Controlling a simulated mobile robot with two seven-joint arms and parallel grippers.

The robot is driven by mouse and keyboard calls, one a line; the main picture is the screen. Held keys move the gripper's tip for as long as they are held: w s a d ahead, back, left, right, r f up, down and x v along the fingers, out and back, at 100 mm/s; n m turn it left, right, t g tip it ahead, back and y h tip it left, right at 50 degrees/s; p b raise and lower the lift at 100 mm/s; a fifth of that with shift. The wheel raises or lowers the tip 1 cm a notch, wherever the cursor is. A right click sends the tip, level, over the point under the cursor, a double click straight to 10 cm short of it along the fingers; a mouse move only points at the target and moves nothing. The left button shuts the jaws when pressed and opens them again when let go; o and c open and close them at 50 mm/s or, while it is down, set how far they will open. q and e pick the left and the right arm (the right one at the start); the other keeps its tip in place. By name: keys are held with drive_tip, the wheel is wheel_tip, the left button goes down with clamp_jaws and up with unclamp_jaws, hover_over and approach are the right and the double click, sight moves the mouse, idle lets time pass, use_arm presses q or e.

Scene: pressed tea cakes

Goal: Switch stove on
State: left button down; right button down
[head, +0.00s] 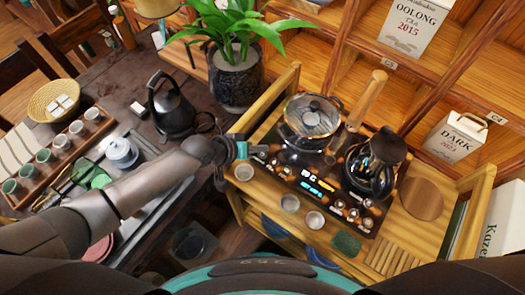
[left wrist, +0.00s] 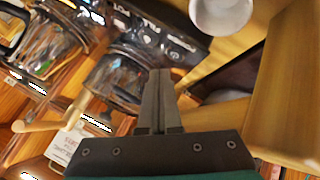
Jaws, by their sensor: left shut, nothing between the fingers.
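The black stove (head: 308,183) sits on the wooden cart, with lit white and blue marks on its front panel. A glass pot with a lid (head: 312,118) stands on its left part and a dark glass kettle (head: 372,168) on its right part. My left gripper (head: 268,153) is shut and empty at the stove's left end; I cannot tell if it touches. In the left wrist view its closed fingers (left wrist: 160,78) point toward the stove's dark panel (left wrist: 160,30), where pale lettering shows. My right gripper is not in view.
Small cups stand on the cart (head: 383,250) in front of the stove, one (head: 243,173) just below my left gripper. Shelves with tea boxes (head: 455,137) rise behind.

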sight(259, 157)
use_arm(q)
wheel_tip(259, 157, up, 4)
drive_tip(key=p, duration=0.3)
drive_tip(key=shift+r+p, duration=0.15)
drive_tip(key=shift+p, duration=0.15)
idle(0.5)
